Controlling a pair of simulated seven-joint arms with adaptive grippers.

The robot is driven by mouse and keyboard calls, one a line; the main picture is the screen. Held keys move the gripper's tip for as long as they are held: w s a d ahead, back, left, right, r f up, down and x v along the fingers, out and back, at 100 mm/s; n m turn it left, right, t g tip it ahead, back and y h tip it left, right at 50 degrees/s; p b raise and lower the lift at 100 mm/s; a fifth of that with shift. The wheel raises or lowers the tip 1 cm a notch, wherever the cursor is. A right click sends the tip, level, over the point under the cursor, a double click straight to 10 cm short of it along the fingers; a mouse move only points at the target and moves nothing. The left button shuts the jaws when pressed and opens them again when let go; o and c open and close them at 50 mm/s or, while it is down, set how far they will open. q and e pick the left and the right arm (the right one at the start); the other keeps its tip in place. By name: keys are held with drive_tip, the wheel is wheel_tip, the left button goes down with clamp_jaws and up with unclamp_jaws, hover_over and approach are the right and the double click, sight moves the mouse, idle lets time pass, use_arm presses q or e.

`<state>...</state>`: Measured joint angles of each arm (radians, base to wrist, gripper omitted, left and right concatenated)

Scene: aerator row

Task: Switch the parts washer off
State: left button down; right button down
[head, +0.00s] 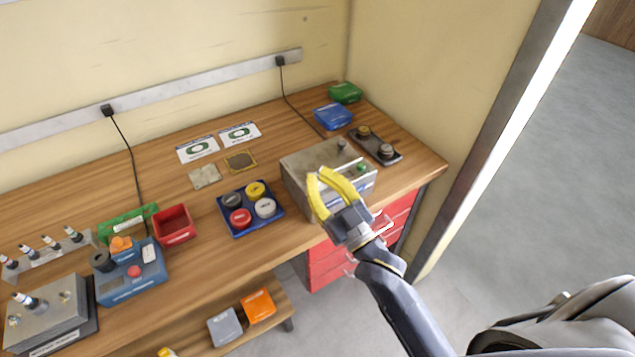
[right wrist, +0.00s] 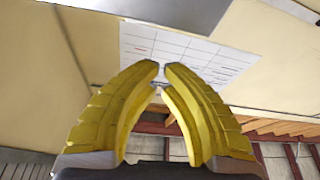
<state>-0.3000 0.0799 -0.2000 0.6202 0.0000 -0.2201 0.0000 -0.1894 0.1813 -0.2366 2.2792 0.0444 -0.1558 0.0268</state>
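A grey metal box (head: 296,183) stands at the right end of the bench, with a green button (head: 362,167) and a dark knob (head: 342,144). It looks like the parts washer, but I cannot read its label. My right gripper (head: 320,176) has yellow fingers and is over the front of this box, hiding part of its front panel. I cannot tell whether it touches the box. In the right wrist view the fingertips (right wrist: 161,70) nearly meet, with nothing visible between them. My left gripper is not in view.
A blue tray (head: 222,209) with several round caps sits left of the box. A dark plate with two knobs (head: 377,147) lies right of it. A blue device with a red button (head: 130,290) and a red bin (head: 175,225) are further left. Red drawers (head: 328,265) are below.

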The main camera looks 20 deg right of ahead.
drive_tip(key=v, duration=0.9)
drive_tip(key=shift+s, duration=0.2)
idle(0.3)
drive_tip(key=f+g+h, duration=0.1)
drive_tip(key=f, duration=0.7)
drive_tip(key=w+d+f+g+h, duration=0.1)
drive_tip(key=f+g, duration=0.1)
drive_tip(key=f, duration=0.6)
drive_tip(key=w+d+f+g, duration=0.1)
drive_tip(key=f+g, duration=0.1)
drive_tip(key=f, duration=0.6)
drive_tip(key=shift+w+d+f+m+h, duration=0.1)
drive_tip(key=shift+f+m+h, duration=0.2)
drive_tip(key=shift+f+h, duration=0.1)
drive_tip(key=s+d+f+g+h, duration=0.1)
drive_tip(key=s+d+f+g, duration=0.15)
drive_tip(key=s+f, duration=0.65)
drive_tip(key=s+d+f+g+h, duration=0.15)
drive_tip(key=s+f+g, duration=0.25)
drive_tip(key=f, duration=1.2)
drive_tip(key=s+d+f+g+h, duration=0.1)
drive_tip(key=s+d+f+g, duration=0.15)
drive_tip(key=s+f, duration=0.65)
drive_tip(key=s+f+g, duration=0.5)
drive_tip(key=s+f, duration=0.9)
drive_tip(key=s, duration=0.3)
drive_tip(key=shift+s+f+m+g, duration=0.25)
drive_tip(key=shift+m+g, duration=0.05)
drive_tip(key=shift+m, duration=0.1)
